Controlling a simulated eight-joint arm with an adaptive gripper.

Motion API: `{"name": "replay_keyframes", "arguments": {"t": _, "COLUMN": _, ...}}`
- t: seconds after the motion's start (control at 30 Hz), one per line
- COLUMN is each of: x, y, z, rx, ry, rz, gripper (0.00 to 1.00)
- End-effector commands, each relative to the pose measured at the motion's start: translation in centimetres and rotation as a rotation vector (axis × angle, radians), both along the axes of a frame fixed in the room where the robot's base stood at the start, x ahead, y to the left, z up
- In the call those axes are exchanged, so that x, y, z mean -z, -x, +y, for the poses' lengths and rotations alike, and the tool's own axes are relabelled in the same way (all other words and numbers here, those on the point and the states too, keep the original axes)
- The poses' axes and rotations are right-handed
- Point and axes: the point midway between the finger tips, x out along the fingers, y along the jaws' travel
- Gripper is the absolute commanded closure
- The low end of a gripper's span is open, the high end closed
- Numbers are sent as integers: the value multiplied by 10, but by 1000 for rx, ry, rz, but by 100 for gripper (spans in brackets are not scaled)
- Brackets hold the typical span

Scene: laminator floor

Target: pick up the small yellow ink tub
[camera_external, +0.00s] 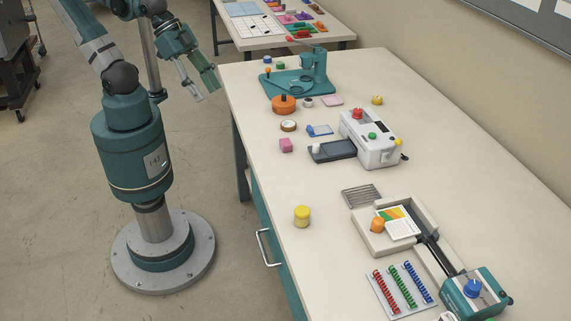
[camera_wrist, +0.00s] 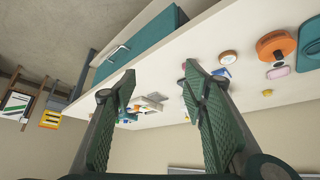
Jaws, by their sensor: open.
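A yellow tub (camera_external: 302,216), a short upright cylinder, stands near the left edge of the bench in the external view. A smaller round yellow piece (camera_external: 377,100) sits farther back near the wall; I cannot tell whether it is an ink tub. A small yellow piece (camera_wrist: 267,93) also shows at the right of the wrist view, below the orange round item. My gripper (camera_external: 203,88) is open and empty, off the bench's far left corner and well apart from both yellow things. Its two fingers (camera_wrist: 160,72) are spread in the wrist view.
Bare surface surrounds the yellow tub. A second table (camera_external: 235,40) stands behind.

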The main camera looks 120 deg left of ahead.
Motion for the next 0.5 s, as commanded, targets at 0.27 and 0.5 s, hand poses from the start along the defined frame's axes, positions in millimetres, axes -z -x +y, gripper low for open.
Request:
{"name": "replay_keyframes", "arguments": {"t": 0.27, "x": -23, "y": -32, "z": -7, "rx": -85, "ry": 66, "rz": 45, "gripper": 56}}
{"name": "replay_keyframes", "arguments": {"t": 0.5, "x": -38, "y": -64, "z": -15, "rx": -178, "ry": 129, "rz": 93, "gripper": 56}}
